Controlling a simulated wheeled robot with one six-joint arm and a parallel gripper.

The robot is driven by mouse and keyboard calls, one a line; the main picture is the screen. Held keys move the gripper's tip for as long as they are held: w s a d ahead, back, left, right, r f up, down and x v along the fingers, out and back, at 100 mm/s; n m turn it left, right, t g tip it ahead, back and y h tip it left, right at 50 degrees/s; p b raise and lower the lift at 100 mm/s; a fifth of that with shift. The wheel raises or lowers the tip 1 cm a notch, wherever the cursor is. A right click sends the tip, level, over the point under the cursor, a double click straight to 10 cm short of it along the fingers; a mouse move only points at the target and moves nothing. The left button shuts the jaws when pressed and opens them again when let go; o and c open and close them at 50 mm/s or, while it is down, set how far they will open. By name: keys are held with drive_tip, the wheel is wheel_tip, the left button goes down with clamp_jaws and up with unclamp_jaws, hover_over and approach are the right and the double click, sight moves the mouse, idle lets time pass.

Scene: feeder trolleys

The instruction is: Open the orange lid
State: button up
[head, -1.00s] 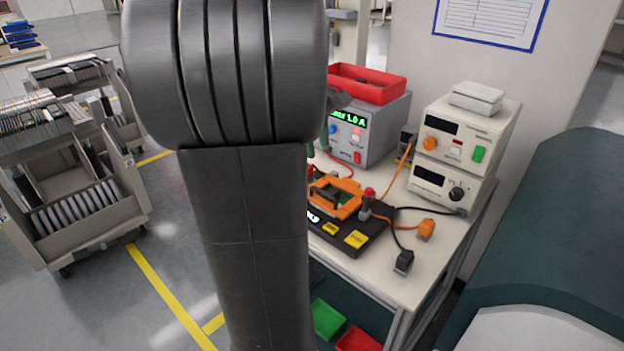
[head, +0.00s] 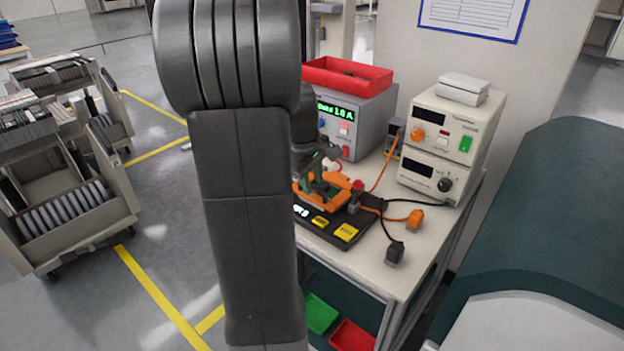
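The orange lid (head: 340,190) sits on a black test fixture (head: 340,236) with yellow labels, on the white bench. It looks like an open orange frame and seems to lie flat, though its left part is hidden. My gripper (head: 322,170) is at the far left part of the lid, partly behind my own dark arm. Its fingers are small and partly covered, so I cannot tell whether they touch the lid or are closed.
A red-knobbed post (head: 356,194) stands at the fixture's right side. Orange and black cables with an orange plug (head: 415,219) and a black plug (head: 395,252) lie to the right. A grey power unit (head: 355,120) with a red bin (head: 345,74) and stacked white instruments (head: 445,145) stand behind.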

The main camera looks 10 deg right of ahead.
drive_tip(key=shift+c, duration=0.2)
clamp_jaws()
drive_tip(key=shift+r, duration=0.15)
